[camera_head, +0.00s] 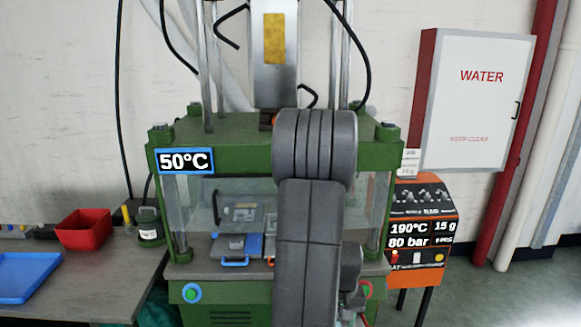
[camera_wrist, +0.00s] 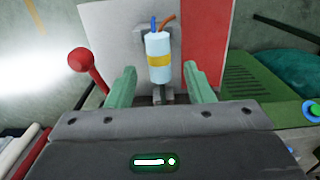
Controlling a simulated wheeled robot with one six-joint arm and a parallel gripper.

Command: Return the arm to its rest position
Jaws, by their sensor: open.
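My gripper (camera_wrist: 162,73) shows in the wrist view as two green fingers set well apart. A pale blue cylinder (camera_wrist: 158,66) with a yellow band and a blue and an orange lead shows between the fingers in the picture. It appears to lie beyond them, in front of a grey panel with a red strip; I cannot tell the exact distance. No finger visibly touches it. In the head view my grey arm stands folded in front of the green press (camera_head: 230,130), hiding part of its right side. My gripper cannot be made out there.
A lever with a red knob (camera_wrist: 81,60) stands left of the fingers. An orange control unit (camera_head: 425,230) and a white WATER cabinet (camera_head: 470,110) are right of the press. A red bin (camera_head: 85,232) and blue tray (camera_head: 25,275) sit on the left table (camera_head: 105,288).

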